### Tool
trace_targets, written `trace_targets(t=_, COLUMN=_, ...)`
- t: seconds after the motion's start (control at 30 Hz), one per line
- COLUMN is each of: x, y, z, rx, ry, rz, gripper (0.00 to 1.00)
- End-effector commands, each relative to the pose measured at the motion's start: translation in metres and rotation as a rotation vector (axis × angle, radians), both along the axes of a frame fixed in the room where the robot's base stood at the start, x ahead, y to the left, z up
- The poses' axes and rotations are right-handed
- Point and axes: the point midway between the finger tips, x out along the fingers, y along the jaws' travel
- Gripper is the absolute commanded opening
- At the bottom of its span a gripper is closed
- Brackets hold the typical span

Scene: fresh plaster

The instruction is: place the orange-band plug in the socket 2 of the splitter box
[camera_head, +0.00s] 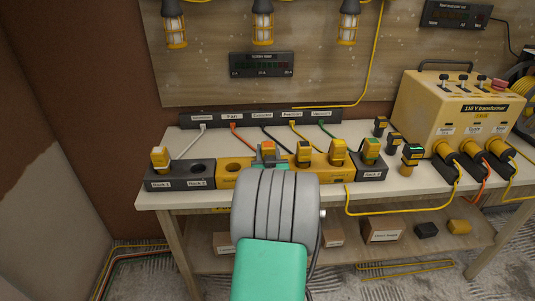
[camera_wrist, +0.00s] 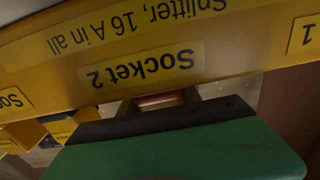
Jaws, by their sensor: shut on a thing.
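The yellow splitter box (camera_head: 228,178) lies along the front of the bench. My gripper (camera_head: 267,160) is shut on the orange-band plug (camera_head: 268,147), whose orange top shows between the fingers. It is at the second position from the box's left end. In the wrist view my gripper (camera_wrist: 160,101) is close by the upside-down "Socket 2" label (camera_wrist: 143,66), with a sliver of the plug (camera_wrist: 160,99) between its fingers. The socket hole is hidden, so I cannot tell how deep the plug sits. Socket 1 (camera_head: 233,167), to the left, is empty.
Other plugs (camera_head: 304,150) stand in the splitter to the right. A dark holder (camera_head: 180,183) at the left has one plug and an empty hole; another (camera_head: 371,172) is at the right. Loose plugs (camera_head: 412,157) stand before the yellow transformer (camera_head: 450,110). A labelled strip (camera_head: 258,117) runs behind.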

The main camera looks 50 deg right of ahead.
Motion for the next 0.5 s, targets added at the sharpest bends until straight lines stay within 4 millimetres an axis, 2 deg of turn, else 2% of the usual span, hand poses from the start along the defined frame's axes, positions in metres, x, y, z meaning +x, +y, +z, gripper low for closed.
trace_targets(t=0.2, x=0.0001, y=0.0002, z=-0.0035, rx=-0.001, ry=-0.001, rz=0.000, gripper=0.00)
trace_targets(t=0.23, x=0.0000, y=0.0003, z=-0.0029, rx=0.001, ry=0.000, rz=0.000, gripper=0.41)
trace_targets(t=0.5, x=0.0000, y=0.0004, z=-0.0023, rx=0.001, ry=0.000, rz=0.000, gripper=0.61)
